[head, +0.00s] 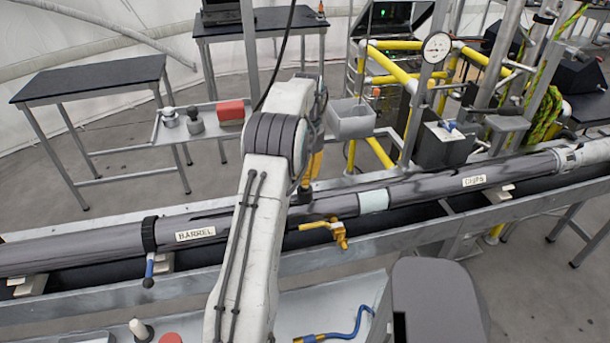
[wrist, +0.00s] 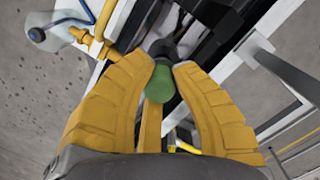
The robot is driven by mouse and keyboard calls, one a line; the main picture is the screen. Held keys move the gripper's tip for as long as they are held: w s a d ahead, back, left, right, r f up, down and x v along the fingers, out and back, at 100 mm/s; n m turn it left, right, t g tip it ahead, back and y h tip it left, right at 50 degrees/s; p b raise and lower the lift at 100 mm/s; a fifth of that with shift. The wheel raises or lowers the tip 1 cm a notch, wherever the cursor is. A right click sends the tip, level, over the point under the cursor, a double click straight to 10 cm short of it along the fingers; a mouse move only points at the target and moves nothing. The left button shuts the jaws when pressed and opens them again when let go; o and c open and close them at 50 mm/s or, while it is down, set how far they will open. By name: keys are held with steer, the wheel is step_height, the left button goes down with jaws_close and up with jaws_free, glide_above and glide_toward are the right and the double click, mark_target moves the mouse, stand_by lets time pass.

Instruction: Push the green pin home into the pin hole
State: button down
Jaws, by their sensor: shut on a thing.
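The green pin (wrist: 160,84) shows in the wrist view as a rounded green head between my yellow fingertips. My gripper (wrist: 160,72) is shut on it. A dark round part (wrist: 163,47) lies just beyond the green head; I cannot tell whether it is the pin's shank or a collar on the tube. The pin hole itself is hidden. In the head view my gripper (head: 312,168) is mostly behind my arm, with its yellow fingers pointing down at the long grey tube. The pin cannot be made out there. The tube carries a BARREL label (head: 195,234) left of my arm.
A yellow tap-like fitting (head: 338,234) sticks out in front of the tube, close to my gripper. A black clamp (head: 149,235) with a blue handle holds the tube at left. Behind stand a grey bin (head: 350,118), a red box (head: 230,111) and yellow pipework (head: 385,70).

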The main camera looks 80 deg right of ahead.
steer(key=shift+f+b, duration=0.55)
steer(key=shift+f, duration=0.4)
steer(key=c, duration=1.1)
jaws_free()
steer(key=shift+a, duration=0.1)
steer(key=shift+s+d+r, duration=0.1)
steer(key=shift+d+r, duration=0.1)
steer(key=shift+r, duration=1.35)
steer(key=shift+s+d+r, duration=0.1)
steer(key=shift+d+r, duration=0.1)
steer(key=shift+r, duration=2.1)
